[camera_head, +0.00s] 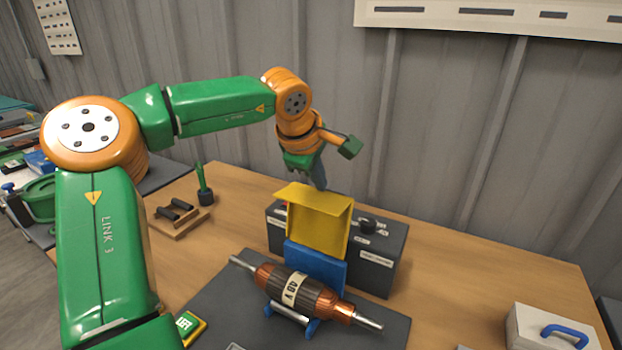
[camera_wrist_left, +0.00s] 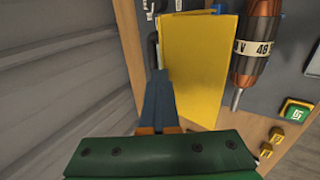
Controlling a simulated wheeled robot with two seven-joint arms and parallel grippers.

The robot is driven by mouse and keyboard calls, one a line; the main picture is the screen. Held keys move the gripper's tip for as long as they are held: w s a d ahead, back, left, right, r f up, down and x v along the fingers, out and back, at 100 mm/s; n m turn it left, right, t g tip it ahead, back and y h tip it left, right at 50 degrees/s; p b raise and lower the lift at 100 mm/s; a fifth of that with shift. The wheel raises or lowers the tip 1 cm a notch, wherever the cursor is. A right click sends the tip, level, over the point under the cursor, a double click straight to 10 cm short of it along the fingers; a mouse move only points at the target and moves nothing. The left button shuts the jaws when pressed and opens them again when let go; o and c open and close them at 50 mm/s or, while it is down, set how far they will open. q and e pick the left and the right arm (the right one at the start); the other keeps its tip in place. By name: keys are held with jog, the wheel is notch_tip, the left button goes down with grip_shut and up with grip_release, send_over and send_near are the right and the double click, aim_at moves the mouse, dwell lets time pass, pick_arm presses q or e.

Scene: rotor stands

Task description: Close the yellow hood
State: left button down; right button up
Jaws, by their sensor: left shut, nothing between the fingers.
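The yellow hood (camera_head: 324,227) stands raised above a blue block (camera_head: 315,268), in front of a grey box, in the middle of the table. A top panel and a side wall of the hood show. My left gripper (camera_head: 321,184) is shut and empty, fingers down, just behind the hood's upper edge; its lower part is hidden by the hood. In the left wrist view the shut fingers (camera_wrist_left: 157,78) are close beside the edge of the hood (camera_wrist_left: 195,65). I cannot tell whether they touch it. My right gripper is not in view.
The grey box (camera_head: 390,255) has a black knob and labels. A copper rotor (camera_head: 296,290) lies on a blue stand on the dark mat (camera_head: 215,305) in front. A wooden rack (camera_head: 180,222) and potted plant (camera_head: 205,192) are left. A white case (camera_head: 550,330) is right.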

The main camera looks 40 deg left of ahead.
aim_at(303, 206)
pick_arm(q)
jog(key=s+f, duration=0.1)
jog(key=f+g, duration=0.1)
jog(key=shift+s+d+f, duration=0.2)
jog(key=shift+s+f, duration=0.15)
jog(key=shift+s+d+r+b, duration=0.1)
jog(key=shift+s+r+b, duration=0.1)
jog(key=shift+s, duration=0.25)
jog(key=shift+s+d+r+b, duration=0.1)
jog(key=shift+s+r+b, duration=0.1)
jog(key=shift+s, duration=0.2)
jog(key=shift+s+d+r, duration=0.1)
jog(key=shift+s+r, duration=0.1)
jog(key=shift+s, duration=0.2)
jog(key=shift+w, duration=0.15)
jog(key=shift+f, duration=0.2)
jog(key=shift+s+d+r+b, duration=0.1)
jog(key=shift+s+d+b, duration=0.2)
jog(key=shift+s+b, duration=0.45)
jog(key=shift+s+r, duration=0.1)
jog(key=shift+s, duration=0.15)
jog(key=shift+s+d+f+b, duration=0.2)
jog(key=shift+s+b, duration=0.05)
jog(key=shift+b, duration=0.05)
jog(key=shift+s+d+r, duration=0.1)
jog(key=shift+s+d, duration=0.05)
jog(key=shift+s, duration=0.3)
